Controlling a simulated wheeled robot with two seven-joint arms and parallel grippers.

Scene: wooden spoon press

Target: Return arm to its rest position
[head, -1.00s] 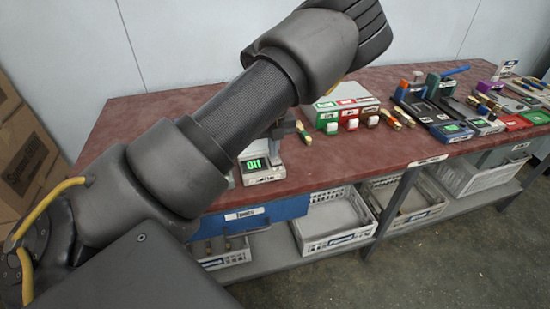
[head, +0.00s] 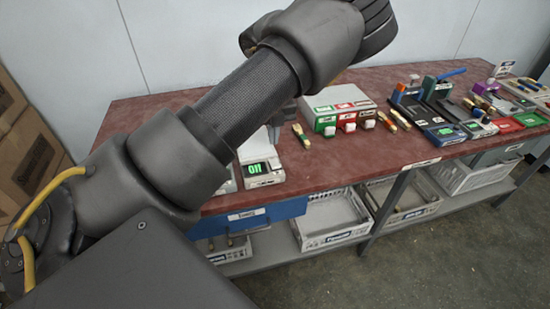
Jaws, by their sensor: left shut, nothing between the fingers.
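My left arm (head: 245,95) comes in from the left, bent and raised high across the view over the left part of the red-topped bench (head: 330,165). My left gripper (head: 287,112) shows only as a small grey part behind the forearm, above the bench; it is shut and empty, and the arm hides most of it. A grey device with a green lit display (head: 256,170) stands at the bench's front edge, partly hidden by the arm. My right gripper is out of view.
A box with green, red and dark front panels (head: 340,105) stands mid-bench. A small wooden-handled piece (head: 301,136) lies beside it. More devices (head: 440,115) crowd the right. White crates (head: 330,222) and a blue drawer (head: 250,222) are below. Cardboard boxes (head: 30,155) stand left.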

